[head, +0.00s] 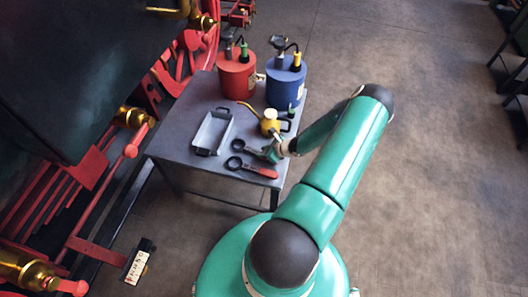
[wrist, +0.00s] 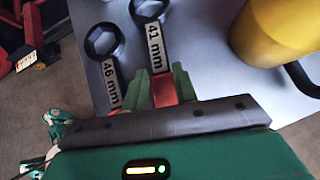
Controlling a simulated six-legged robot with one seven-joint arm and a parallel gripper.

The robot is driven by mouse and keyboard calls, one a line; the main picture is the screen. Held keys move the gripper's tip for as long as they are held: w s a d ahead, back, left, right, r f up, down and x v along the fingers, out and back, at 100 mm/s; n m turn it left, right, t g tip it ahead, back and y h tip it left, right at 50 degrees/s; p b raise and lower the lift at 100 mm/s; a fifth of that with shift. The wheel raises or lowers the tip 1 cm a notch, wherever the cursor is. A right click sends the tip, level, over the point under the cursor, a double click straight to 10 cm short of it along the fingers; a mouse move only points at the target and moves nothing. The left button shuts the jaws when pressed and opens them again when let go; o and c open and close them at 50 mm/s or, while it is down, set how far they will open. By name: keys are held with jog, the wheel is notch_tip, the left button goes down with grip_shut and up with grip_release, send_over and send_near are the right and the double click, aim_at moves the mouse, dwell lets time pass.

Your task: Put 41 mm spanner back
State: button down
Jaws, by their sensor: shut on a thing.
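The 41 mm spanner (wrist: 155,42) has a dark ring head, a white label reading "41 mm" and a red handle. My gripper (wrist: 163,86) is shut on its red handle, with a green finger on each side. In the head view my gripper (head: 274,151) is over the right front part of the grey table, and the spanner's dark head (head: 238,145) points left. I cannot tell whether the spanner rests on the table or is just above it. The 46 mm spanner (wrist: 108,72) lies beside it on the table, and its red handle (head: 264,172) shows nearer the front edge.
A grey open tray (head: 198,137) stands on the table (head: 172,133) to the left. A yellow oil can (head: 269,122) is close behind my gripper. A red can (head: 236,76) and a blue can (head: 285,83) stand at the back.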

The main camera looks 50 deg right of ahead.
jog(key=shift+f, duration=0.4)
jog(key=c, duration=1)
grip_release()
jog(key=v, duration=1.3)
jog(key=shift+s+r, duration=0.25)
jog(key=shift+s+d, duration=0.1)
